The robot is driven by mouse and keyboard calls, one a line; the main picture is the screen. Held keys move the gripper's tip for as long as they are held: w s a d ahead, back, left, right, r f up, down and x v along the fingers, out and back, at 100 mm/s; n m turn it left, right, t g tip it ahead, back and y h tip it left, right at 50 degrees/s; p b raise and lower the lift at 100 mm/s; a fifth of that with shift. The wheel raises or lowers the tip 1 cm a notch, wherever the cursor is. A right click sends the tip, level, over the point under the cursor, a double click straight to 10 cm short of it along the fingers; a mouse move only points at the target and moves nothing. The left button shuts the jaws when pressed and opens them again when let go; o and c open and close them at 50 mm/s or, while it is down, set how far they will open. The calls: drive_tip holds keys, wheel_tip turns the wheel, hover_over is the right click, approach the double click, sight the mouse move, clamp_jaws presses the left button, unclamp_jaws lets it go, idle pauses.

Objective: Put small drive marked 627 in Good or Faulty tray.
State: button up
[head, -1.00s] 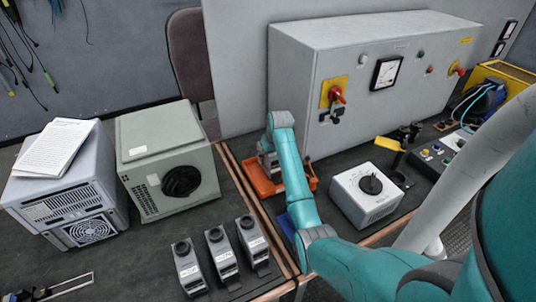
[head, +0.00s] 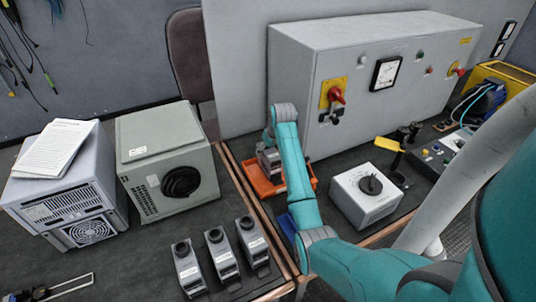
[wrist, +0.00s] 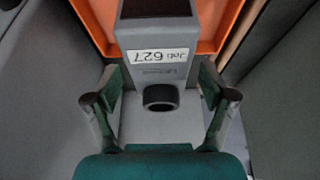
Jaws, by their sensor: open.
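The small grey drive marked 627 (wrist: 158,72) lies in the orange tray (wrist: 94,20) in the wrist view, its label readable. In the head view the drive (head: 270,161) shows in the orange tray (head: 262,188), partly hidden by my arm. My gripper (wrist: 159,84) is open, one finger on each side of the drive's near end with gaps between, and does not hold it. A blue tray (head: 287,226) shows partly behind my arm. I cannot read which tray is Good or Faulty.
Several similar small drives, such as the one at the left (head: 188,268), stand on the bench at the front. A white box with a black knob (head: 366,196) stands right of the orange tray. The large grey cabinet (head: 350,80) stands close behind it.

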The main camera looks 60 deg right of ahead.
drive_tip(key=v, duration=0.7)
drive_tip(key=shift+s+a+r, duration=0.1)
drive_tip(key=shift+s+r, duration=0.05)
drive_tip(key=shift+r, duration=0.2)
